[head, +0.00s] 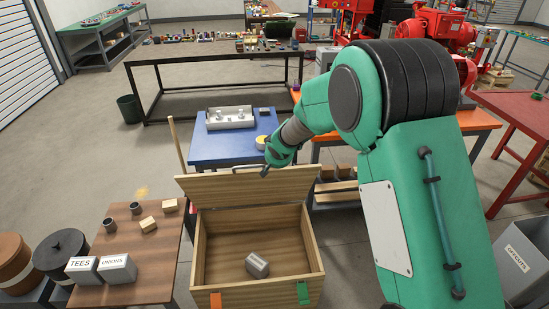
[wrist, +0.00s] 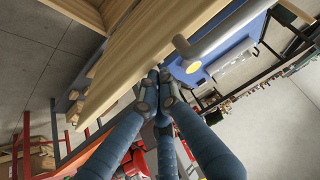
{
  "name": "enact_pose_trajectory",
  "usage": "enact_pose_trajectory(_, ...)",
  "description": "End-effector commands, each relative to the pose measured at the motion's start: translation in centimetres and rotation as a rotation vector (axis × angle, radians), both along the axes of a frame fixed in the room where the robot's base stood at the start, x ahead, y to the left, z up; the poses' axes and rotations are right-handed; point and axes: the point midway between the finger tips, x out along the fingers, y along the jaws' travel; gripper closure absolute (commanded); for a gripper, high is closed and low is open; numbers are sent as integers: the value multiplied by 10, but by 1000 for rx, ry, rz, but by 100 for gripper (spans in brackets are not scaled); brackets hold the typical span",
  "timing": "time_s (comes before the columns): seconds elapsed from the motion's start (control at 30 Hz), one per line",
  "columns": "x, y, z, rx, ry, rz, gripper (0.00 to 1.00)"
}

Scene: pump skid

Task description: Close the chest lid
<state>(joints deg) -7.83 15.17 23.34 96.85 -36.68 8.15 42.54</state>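The wooden chest (head: 207,262) stands open in front of me in the head view. Its lid (head: 225,187) is raised and tilted back at the rear edge. A grey block (head: 257,265) lies on the chest floor. My gripper (head: 265,173) is at the lid's upper edge, near its middle; the head view does not show clearly whether they touch. In the wrist view, my gripper's fingertips (wrist: 158,85) are together, with nothing seen between them, close beside the lid's wooden edge (wrist: 130,58).
A brown table (head: 140,245) with fittings and labelled boxes stands left of the chest. A blue table (head: 215,152) stands behind it, with a white tray (head: 229,118). An orange-topped bench (head: 470,121) is at the right. A broom handle (head: 177,145) stands near the chest's rear left.

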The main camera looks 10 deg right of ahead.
Motion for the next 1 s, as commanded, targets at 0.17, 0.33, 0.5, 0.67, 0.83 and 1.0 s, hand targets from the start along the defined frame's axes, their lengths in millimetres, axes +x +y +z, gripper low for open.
enact_pose_trajectory(0.17,-19,0,-7,-1,0,1,100)
enact_pose_trajectory(0.33,-36,0,-16,0,0,1,100)
enact_pose_trajectory(0.5,-52,0,-24,0,0,1,100)
enact_pose_trajectory(0.67,-68,0,-33,1,0,1,100)
enact_pose_trajectory(0.83,-84,0,-42,1,0,1,100)
enact_pose_trajectory(1.0,-99,0,-53,1,0,1,100)
